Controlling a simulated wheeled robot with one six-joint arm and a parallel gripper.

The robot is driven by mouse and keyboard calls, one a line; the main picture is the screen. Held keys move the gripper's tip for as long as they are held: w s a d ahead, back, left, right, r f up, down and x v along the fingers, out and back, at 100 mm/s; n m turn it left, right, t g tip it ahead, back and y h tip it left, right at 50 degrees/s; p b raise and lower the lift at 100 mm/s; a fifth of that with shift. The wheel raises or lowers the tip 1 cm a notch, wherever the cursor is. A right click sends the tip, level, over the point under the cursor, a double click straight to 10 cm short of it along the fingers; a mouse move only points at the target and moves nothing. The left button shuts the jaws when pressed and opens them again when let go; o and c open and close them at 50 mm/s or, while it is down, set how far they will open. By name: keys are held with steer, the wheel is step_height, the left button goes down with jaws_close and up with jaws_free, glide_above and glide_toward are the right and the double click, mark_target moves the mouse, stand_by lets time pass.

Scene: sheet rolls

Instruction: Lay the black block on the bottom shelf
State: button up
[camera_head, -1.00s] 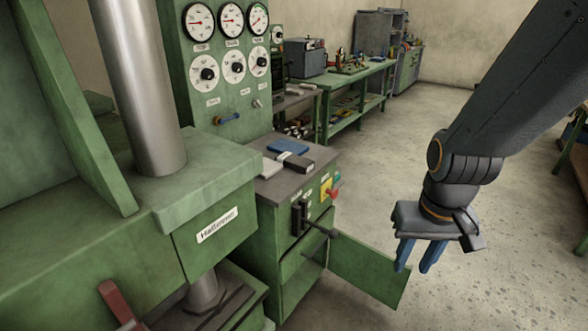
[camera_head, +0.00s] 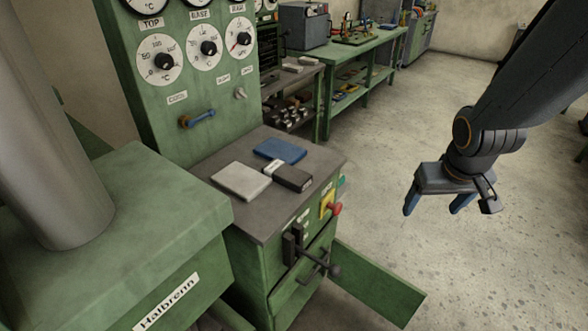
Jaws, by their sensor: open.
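The black block (camera_head: 292,177) lies on the grey top of the green cabinet (camera_head: 228,211). It has a pale label at one end. A blue flat thing (camera_head: 280,150) lies behind it and a pale grey flat block (camera_head: 241,181) lies to its left. My gripper (camera_head: 436,206) is to the right of the cabinet, over the floor, with its two blue fingers apart and pointing down. It is empty and well clear of the black block. The cabinet's lower door (camera_head: 378,286) stands open to the right. I cannot make out a bottom shelf inside.
A black lever handle (camera_head: 318,262) and a red knob (camera_head: 335,209) stick out from the cabinet front. The green press (camera_head: 130,235) fills the left. A green workbench (camera_head: 362,62) stands behind. The floor on the right is clear.

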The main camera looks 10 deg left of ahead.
steer(key=w+a+f+n+t+y, duration=0.2)
steer(key=w+a+n+t, duration=0.15)
steer(key=w+a, duration=0.6)
steer(key=n+g+y, duration=0.3)
steer(key=n+y, duration=0.5)
steer(key=y, duration=0.1)
glide_toward(292, 173)
steer(key=a, duration=0.1)
steer(key=a+f, duration=0.1)
steer(key=shift+a+f, duration=0.35)
steer(key=shift+p+x, duration=0.45)
steer(key=shift+x, duration=0.3)
steer(key=shift+w+p+x, duration=0.2)
steer(key=shift+p+x, duration=0.4)
steer(key=shift+x, duration=0.85)
steer(key=shift+w+p+x, duration=0.2)
steer(key=shift+p+x, duration=0.4)
steer(key=shift+x, duration=0.85)
steer(key=shift+d, duration=0.15)
steer(key=c, duration=1.6)
